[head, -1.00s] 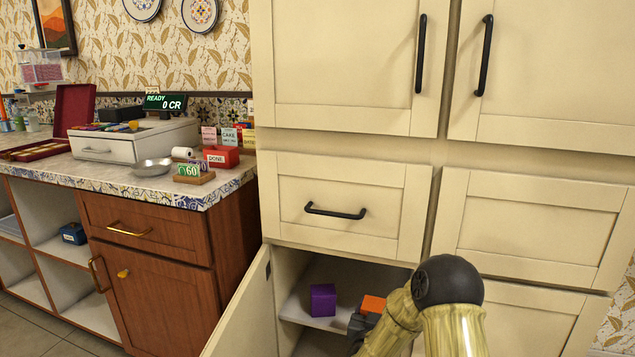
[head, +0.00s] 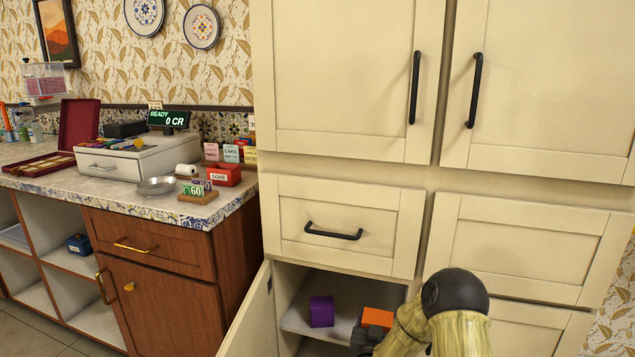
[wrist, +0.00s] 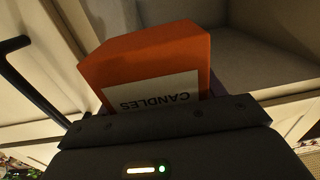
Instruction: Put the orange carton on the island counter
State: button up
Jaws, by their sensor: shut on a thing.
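The orange carton (head: 377,317) is at the open lower compartment of the cream cabinet, just right of a purple box. In the wrist view the orange carton (wrist: 150,62) fills the space ahead of my gripper (wrist: 165,118) and bears a white label reading "CANDLES". My gripper (head: 362,338) is shut on the carton. In the head view my arm hides part of the gripper and the carton's lower part. The island counter cannot be made out in these frames.
The purple box (head: 321,311) stands on the cabinet shelf (head: 297,321), close to the carton's left. The open cabinet door (head: 246,318) stands to the left. A counter (head: 130,196) with a cash register, a metal bowl and signs lies further left.

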aim_at(380, 314)
jog(key=r+p, duration=0.1)
jog(key=p, duration=0.1)
jog(key=r+p, duration=0.1)
jog(key=p, duration=0.1)
jog(key=r+y+p, duration=0.1)
jog(key=p, duration=0.1)
jog(key=shift+s+d+r+n, duration=0.2)
jog(key=shift+s+r+n, duration=0.05)
jog(key=shift+r+n, duration=0.05)
jog(key=shift+n+y, duration=0.5)
jog(key=shift+y, duration=0.2)
jog(key=r+p, duration=0.2)
jog(key=p, duration=0.2)
jog(key=s+r+p, duration=0.1)
jog(key=r+p, duration=0.1)
jog(key=p, duration=0.3)
jog(key=shift+s+r, duration=0.1)
jog(key=shift+r, duration=0.05)
jog(key=s+r+y+p, duration=0.1)
jog(key=s+r+p, duration=0.1)
jog(key=r+p, duration=0.7)
jog(key=s+r+n+y+p, duration=0.1)
jog(key=s+r+p, duration=0.2)
jog(key=r+p, duration=0.5)
jog(key=p, duration=0.9)
jog(key=shift+s+a+r+n+t+y, duration=0.3)
jog(key=shift+a+r, duration=0.05)
jog(key=shift+r, duration=0.05)
jog(key=shift+f, duration=0.1)
